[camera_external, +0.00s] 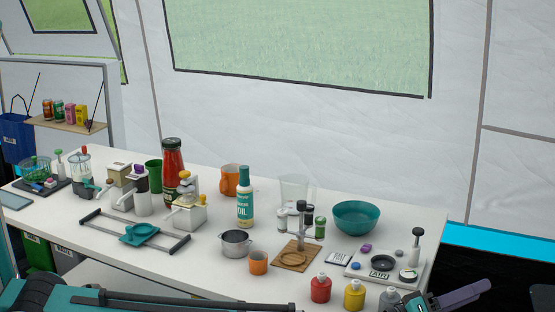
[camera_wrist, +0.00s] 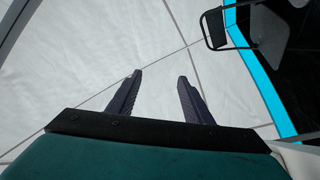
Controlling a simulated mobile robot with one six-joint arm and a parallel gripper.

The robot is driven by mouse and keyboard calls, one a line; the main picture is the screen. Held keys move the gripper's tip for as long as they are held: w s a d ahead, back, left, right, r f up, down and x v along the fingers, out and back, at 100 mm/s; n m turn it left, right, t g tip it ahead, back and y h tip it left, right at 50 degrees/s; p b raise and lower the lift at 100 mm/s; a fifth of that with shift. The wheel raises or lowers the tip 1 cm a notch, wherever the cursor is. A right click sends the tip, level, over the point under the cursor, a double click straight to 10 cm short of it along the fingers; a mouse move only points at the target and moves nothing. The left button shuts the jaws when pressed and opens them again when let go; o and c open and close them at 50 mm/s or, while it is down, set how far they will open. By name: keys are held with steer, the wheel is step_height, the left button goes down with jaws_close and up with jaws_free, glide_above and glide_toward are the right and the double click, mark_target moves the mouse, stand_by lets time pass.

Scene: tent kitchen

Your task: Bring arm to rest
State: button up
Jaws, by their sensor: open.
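My gripper (camera_wrist: 160,78) shows in the wrist view with its two dark fingers apart and nothing between them. Behind the fingers is the pale tent wall. In the external view my gripper (camera_external: 478,294) is at the bottom right, in front of the table's near edge, and it points to the right. My teal and black arm runs along the bottom of that view, partly cut off by the frame. The gripper touches nothing that I can see.
The white table (camera_external: 85,245) holds several items. A red bottle (camera_external: 320,289), a yellow bottle (camera_external: 354,295) and a grey bottle (camera_external: 389,298) stand near my gripper. A scale-like tray (camera_external: 410,274) lies behind them. A dark chair (camera_wrist: 228,28) stands at the upper right in the wrist view.

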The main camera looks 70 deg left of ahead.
steer(key=s+d+f+m+g+h+p, duration=0.1)
steer(key=s+f+m+g+p, duration=0.15)
steer(key=f, duration=0.65)
steer(key=s+f+m+g+p, duration=0.1)
steer(key=s+f+m+g, duration=0.15)
steer(key=f, duration=0.65)
steer(key=s+a+f+m+g+y+p, duration=0.1)
steer(key=s+a+f+g+p, duration=0.25)
steer(key=s+f, duration=0.45)
steer(key=s+a+f+m+g+p, duration=0.1)
steer(key=s+a+f+g+p, duration=0.1)
steer(key=s+a+f+g, duration=0.6)
steer(key=s+a+f+m+g+y+p, duration=0.15)
steer(key=s+f, duration=0.25)
steer(key=s, duration=0.4)
steer(key=s+a+f+n+g+p, duration=0.1)
steer(key=s+a+f+p, duration=0.2)
steer(key=s+f, duration=0.35)
steer(key=s+a+r+m+g+p, duration=0.1)
steer(key=s+a+g, duration=0.2)
steer(key=s, duration=0.7)
steer(key=s+a+r+g+y+p, duration=0.1)
steer(key=s+a+r+g+p, duration=0.1)
steer(key=s, duration=0.9)
steer(key=shift+s+a+m+g, duration=0.25)
steer(key=shift+a+m+g, duration=0.1)
steer(key=shift+a+g, duration=0.5)
